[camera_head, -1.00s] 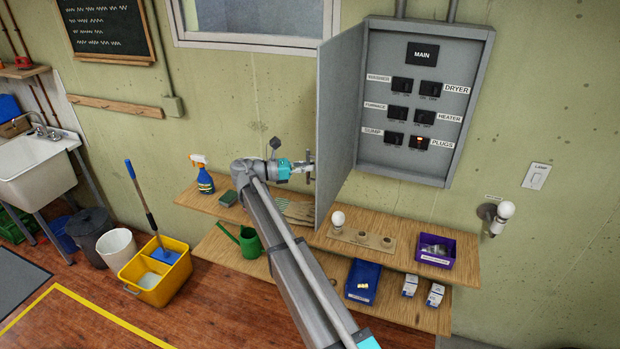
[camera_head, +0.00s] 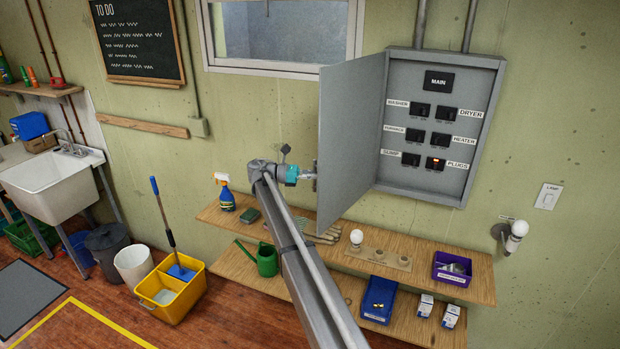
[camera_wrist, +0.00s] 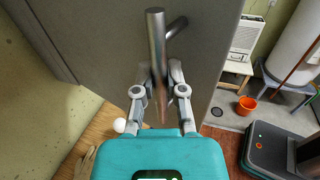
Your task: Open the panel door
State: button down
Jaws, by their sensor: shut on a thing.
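The grey panel door (camera_head: 348,140) stands swung well out from the left edge of the breaker box (camera_head: 395,185), and its inner face shows in the head view. My gripper (camera_head: 314,172) is at the door's free left edge, on its outer side. In the wrist view, the outer face (camera_wrist: 110,45) of the door fills the upper middle. A round metal bar handle (camera_wrist: 156,40) stands off that face. My gripper (camera_wrist: 160,85) is shut on the handle. The door's edge partly hides the fingertips in the head view.
Inside the box are labelled breaker switches (camera_head: 440,138) and a black main plate. Below, a wooden shelf (camera_head: 420,262) holds a light bulb (camera_head: 356,237), a purple bin (camera_head: 452,268) and a spray bottle (camera_head: 226,195). The wall left of the door is clear below the window.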

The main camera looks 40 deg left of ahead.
jog(key=shift+w+a, duration=0.1)
jog(key=c, duration=0.7)
grip_release()
jog(key=shift+w, duration=0.1)
jog(key=shift+s, duration=0.2)
